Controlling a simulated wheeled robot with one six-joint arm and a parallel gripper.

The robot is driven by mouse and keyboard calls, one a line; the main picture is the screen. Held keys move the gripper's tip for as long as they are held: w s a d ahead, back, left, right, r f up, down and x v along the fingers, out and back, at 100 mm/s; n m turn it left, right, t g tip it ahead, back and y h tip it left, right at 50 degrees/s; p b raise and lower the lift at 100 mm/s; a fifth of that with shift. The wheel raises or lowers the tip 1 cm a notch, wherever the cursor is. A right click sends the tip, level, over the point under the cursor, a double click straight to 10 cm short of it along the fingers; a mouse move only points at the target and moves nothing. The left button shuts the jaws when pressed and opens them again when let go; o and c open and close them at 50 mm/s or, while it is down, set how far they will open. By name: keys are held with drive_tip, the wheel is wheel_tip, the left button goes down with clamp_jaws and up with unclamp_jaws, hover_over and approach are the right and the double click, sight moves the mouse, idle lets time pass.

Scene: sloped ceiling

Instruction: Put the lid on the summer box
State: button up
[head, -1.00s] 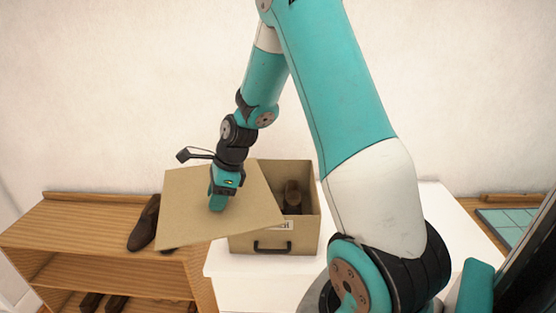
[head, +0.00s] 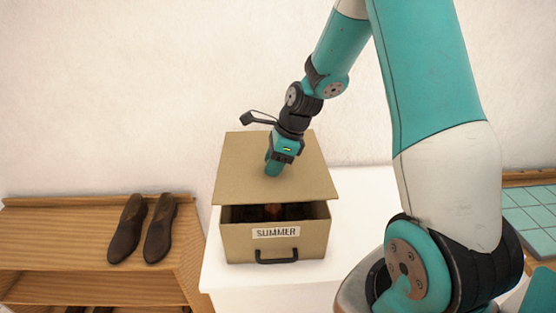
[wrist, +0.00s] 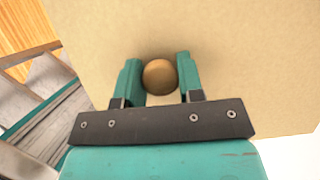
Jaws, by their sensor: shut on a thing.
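The summer box (head: 235,241) is a tan open-topped box with a "SUMMER" label and a dark handle on its front. It stands on a white surface, with dark brown items partly visible inside. The lid (head: 240,170) is a flat tan panel above the box, with a gap at the front where the inside shows. My gripper (head: 272,168) is over the lid's middle. In the wrist view my gripper (wrist: 158,78) is shut on the lid's round wooden knob (wrist: 159,76). Whether the lid's back edge touches the box is hidden.
A wooden shelf rack (head: 60,235) stands at the left with a pair of brown shoes (head: 143,232) on top. The white surface (head: 345,215) has bare room right of the box. A teal tiled area (head: 535,212) lies at the far right.

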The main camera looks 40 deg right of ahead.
idle(0.3)
drive_tip(key=shift+f+b, duration=1.65)
drive_tip(key=shift+f, duration=1.55)
drive_tip(key=o, duration=1.1)
drive_tip(key=shift+c, duration=0.2)
drive_tip(key=shift+r, duration=0.1)
drive_tip(key=b+v, duration=0.2)
drive_tip(key=v, duration=1.5)
drive_tip(key=shift+s, duration=0.15)
drive_tip(key=shift+r, duration=0.15)
